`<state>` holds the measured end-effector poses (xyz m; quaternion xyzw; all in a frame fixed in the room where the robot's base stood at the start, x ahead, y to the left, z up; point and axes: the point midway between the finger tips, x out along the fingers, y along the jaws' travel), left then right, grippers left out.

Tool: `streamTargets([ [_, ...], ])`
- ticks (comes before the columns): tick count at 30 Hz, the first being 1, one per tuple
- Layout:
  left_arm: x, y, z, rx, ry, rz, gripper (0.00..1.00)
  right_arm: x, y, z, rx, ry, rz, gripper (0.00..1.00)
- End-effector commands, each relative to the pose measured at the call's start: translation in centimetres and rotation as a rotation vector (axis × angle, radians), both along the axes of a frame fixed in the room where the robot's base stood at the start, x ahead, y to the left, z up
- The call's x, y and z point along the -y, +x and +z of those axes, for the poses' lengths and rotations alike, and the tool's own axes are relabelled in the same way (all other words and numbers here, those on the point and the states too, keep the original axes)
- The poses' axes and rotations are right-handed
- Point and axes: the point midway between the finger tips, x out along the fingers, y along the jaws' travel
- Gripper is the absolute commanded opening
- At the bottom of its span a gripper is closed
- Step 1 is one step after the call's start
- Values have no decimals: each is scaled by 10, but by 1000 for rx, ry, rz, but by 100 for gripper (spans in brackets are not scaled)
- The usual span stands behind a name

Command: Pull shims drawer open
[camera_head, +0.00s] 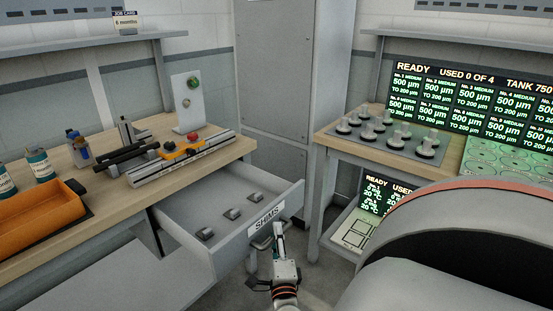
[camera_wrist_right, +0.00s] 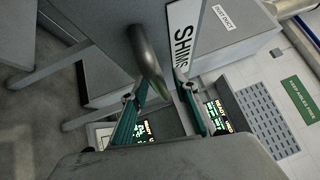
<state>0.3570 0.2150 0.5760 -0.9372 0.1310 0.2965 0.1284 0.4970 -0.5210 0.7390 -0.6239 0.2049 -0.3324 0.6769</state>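The grey shims drawer (camera_head: 232,240) stands pulled out from under the wooden bench in the head view, with several small grey pieces (camera_head: 232,213) inside. Its front bears a white SHIMS label (camera_head: 267,223), also seen in the right wrist view (camera_wrist_right: 182,42). A metal bar handle (camera_head: 261,242) is on that front; the wrist view shows the handle (camera_wrist_right: 148,60) close up. My right gripper (camera_head: 279,230) is at the handle. In the wrist view its teal fingers (camera_wrist_right: 163,95) stand apart, with the handle's end between them and gaps visible. My left gripper is not in view.
On the bench are an orange tray (camera_head: 40,222), bottles (camera_head: 39,165) and a rail fixture (camera_head: 182,160). A grey cabinet (camera_head: 272,80) stands behind. At right, a second bench holds several grey knobbed pieces (camera_head: 428,145) before a lit screen (camera_head: 475,98).

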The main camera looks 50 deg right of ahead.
Motion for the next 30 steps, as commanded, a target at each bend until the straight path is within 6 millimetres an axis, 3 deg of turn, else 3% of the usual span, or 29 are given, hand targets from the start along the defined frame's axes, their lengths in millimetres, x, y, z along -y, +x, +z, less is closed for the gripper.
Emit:
streamTargets([
  [13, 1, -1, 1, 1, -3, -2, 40, -7, -8, -3, -2, 1, -1, 29],
  [30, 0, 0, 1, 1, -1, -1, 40, -77, -77, -16, 0, 2, -2, 29],
])
